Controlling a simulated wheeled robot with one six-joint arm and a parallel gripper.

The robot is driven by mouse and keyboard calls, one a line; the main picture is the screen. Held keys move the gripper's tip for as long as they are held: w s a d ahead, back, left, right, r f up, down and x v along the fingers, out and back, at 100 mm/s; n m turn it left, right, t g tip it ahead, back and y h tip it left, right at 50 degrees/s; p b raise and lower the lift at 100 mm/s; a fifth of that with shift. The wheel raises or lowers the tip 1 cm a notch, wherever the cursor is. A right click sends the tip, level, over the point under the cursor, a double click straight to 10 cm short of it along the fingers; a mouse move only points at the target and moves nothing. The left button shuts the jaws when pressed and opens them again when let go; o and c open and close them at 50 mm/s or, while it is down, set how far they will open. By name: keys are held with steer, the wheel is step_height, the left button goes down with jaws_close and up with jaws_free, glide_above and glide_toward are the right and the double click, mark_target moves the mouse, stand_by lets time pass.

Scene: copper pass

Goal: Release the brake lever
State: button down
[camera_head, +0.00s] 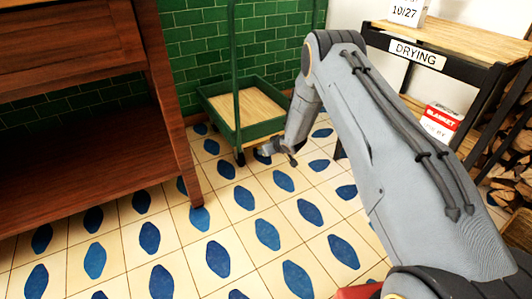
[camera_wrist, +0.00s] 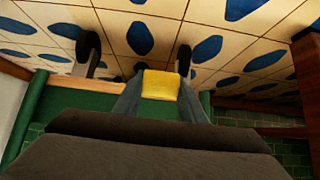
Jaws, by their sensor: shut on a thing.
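The green cart (camera_head: 240,129) with a wooden deck and tall green posts stands on the tiled floor against the green brick wall. My gripper (camera_head: 268,149) is low at its front right corner, close to the floor. In the wrist view, which is upside down, the brake lever's yellow end (camera_wrist: 160,84) sits between my two grey fingers, which are shut on it. The rest of the lever is hidden. The cart's green side (camera_wrist: 75,103) and dark wheels (camera_wrist: 88,52) show beyond it. The lever cannot be made out in the head view.
A wooden cabinet (camera_head: 80,165) with an open lower shelf stands at left. At right is a rack (camera_head: 430,60) labelled DRYING, with a red and white blanket box (camera_head: 440,122) and stacked logs (camera_head: 515,170). The patterned floor between is clear.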

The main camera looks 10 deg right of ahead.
steer(key=shift+w+r+g, duration=0.15)
steer(key=shift+g, duration=0.15)
stand_by(0.4)
steer(key=c, duration=1.1)
jaws_free()
steer(key=shift+d, duration=0.1)
steer(key=p+v, duration=0.3)
steer(key=v, duration=0.4)
steer(key=shift+s+r+p, duration=0.3)
